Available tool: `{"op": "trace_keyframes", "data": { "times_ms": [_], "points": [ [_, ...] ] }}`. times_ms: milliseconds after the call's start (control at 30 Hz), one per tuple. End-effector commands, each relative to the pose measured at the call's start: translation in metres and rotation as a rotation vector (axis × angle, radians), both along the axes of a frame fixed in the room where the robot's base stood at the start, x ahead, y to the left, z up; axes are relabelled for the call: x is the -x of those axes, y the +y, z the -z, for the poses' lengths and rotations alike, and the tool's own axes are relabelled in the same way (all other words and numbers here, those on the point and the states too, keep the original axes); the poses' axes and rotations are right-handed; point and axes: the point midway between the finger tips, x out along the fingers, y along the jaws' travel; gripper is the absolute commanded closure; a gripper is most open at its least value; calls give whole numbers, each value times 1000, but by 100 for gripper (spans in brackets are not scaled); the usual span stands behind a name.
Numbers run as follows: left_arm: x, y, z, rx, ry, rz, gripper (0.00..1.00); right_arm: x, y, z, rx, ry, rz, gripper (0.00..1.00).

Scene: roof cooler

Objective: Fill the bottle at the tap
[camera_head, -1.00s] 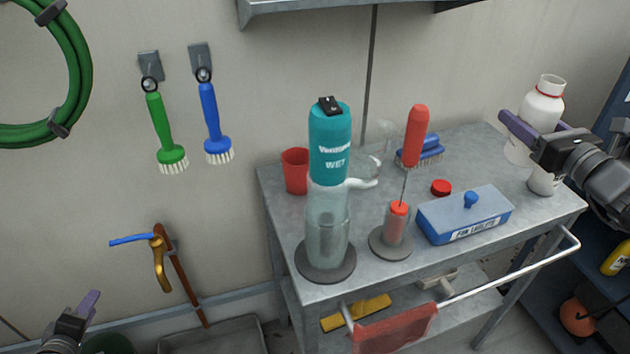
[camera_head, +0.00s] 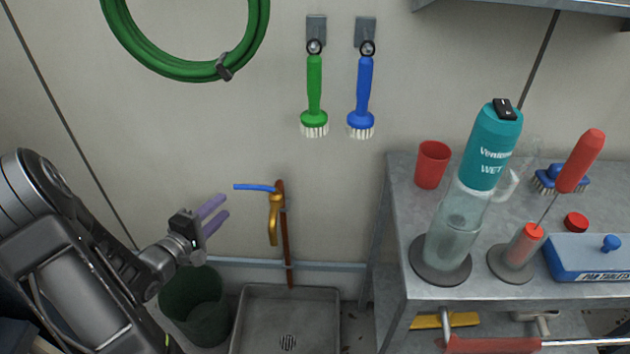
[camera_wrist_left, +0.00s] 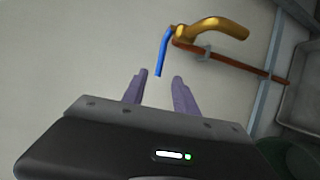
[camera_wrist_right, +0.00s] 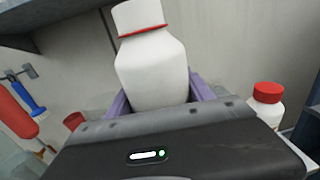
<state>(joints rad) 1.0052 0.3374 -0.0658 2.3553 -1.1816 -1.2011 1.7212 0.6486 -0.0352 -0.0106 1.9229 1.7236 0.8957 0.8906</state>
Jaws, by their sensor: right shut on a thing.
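The tap (camera_head: 275,215) is a brass spout on a copper pipe at the wall, with a blue lever (camera_head: 254,187) pointing left. My left gripper (camera_head: 219,214) is open and empty, a little left of the tap. In the left wrist view the lever (camera_wrist_left: 162,55) lies just beyond the two fingertips, apart from them. The right gripper and this bottle are outside the head view.
A grey floor sink (camera_head: 288,318) with a drain lies below the tap, and a dark green bucket (camera_head: 195,305) stands left of it. A metal trolley (camera_head: 400,215) at the right carries a teal-topped dispenser (camera_head: 492,150), a red cup (camera_head: 432,165) and other items. A red-capped white bottle (camera_wrist_right: 267,105) shows in the right wrist view.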

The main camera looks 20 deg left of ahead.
Motion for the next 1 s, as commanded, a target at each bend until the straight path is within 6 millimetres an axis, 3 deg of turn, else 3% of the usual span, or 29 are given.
{"op": "trace_keyframes", "data": {
  "times_ms": [600, 1000],
  "points": [
    [-100, -7, 19, 0, 1, 1, 65, 0, 0, 1, 0, 0, 0, 80],
    [-108, -7, 20, 0, 0, -1, 65, 0, 0, 1, 0, 0, 0, 80]
  ]
}}
